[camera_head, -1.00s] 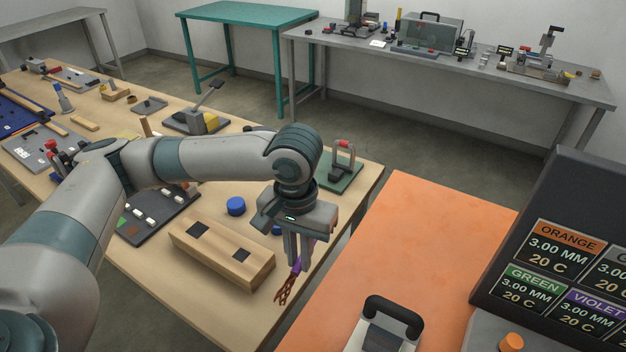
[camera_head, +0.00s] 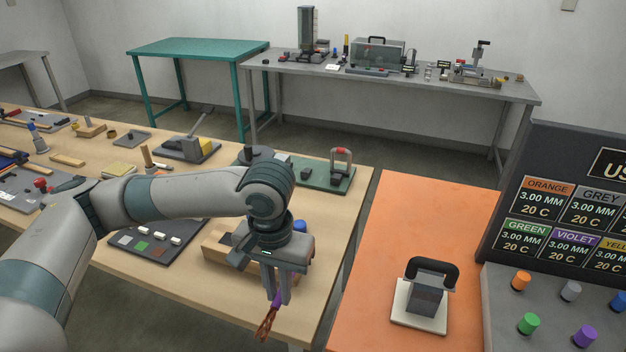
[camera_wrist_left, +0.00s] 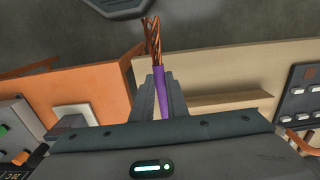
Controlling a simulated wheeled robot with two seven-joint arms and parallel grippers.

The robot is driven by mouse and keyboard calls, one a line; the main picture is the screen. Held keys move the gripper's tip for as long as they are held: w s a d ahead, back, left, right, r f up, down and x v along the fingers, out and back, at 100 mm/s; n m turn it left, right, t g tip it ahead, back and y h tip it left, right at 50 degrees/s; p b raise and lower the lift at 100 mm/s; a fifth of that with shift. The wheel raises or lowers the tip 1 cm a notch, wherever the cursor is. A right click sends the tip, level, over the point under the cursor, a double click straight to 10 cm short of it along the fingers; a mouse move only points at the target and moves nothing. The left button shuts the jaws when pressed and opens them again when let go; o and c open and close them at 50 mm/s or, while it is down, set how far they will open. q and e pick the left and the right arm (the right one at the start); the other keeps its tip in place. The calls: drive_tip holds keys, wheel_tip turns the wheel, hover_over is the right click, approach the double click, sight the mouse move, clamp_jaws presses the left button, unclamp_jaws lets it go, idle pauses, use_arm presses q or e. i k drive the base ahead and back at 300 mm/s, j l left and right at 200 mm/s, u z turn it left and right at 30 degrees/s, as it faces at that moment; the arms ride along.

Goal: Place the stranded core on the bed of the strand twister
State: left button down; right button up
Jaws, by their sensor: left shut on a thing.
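My left gripper (camera_head: 277,290) is shut on the stranded core (camera_head: 268,322), a purple-sheathed piece with splayed bare copper strands at one end. In the head view the strands hang downward, over the front right end of the wooden table. The core also shows in the left wrist view (camera_wrist_left: 159,72), its purple part between the two fingers and the copper strands beyond the fingertips. I cannot tell for certain which device is the strand twister. My right gripper is not in view.
The wooden table (camera_head: 318,255) holds a wooden block (camera_head: 214,243), a dark panel and a green-based device (camera_head: 325,178). The orange table (camera_head: 400,215) carries a black-handled block (camera_head: 428,298) and a labelled sign with coloured pegs. A grey bench (camera_head: 400,84) with equipment stands behind.

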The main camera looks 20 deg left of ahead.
sight(322, 174)
drive_tip(key=j+z, duration=0.15)
drive_tip(key=j, duration=0.3)
drive_tip(key=k+j+z, duration=0.15)
drive_tip(key=j, duration=0.3)
drive_tip(key=j+z, duration=0.1)
drive_tip(key=j, duration=0.35)
drive_tip(key=i+j+z, duration=0.1)
drive_tip(key=j, duration=0.2)
drive_tip(key=i+j+z, duration=0.1)
drive_tip(key=j, duration=0.2)
drive_tip(key=i+j+z, duration=0.15)
drive_tip(key=j, duration=0.2)
drive_tip(key=i+j, duration=0.3)
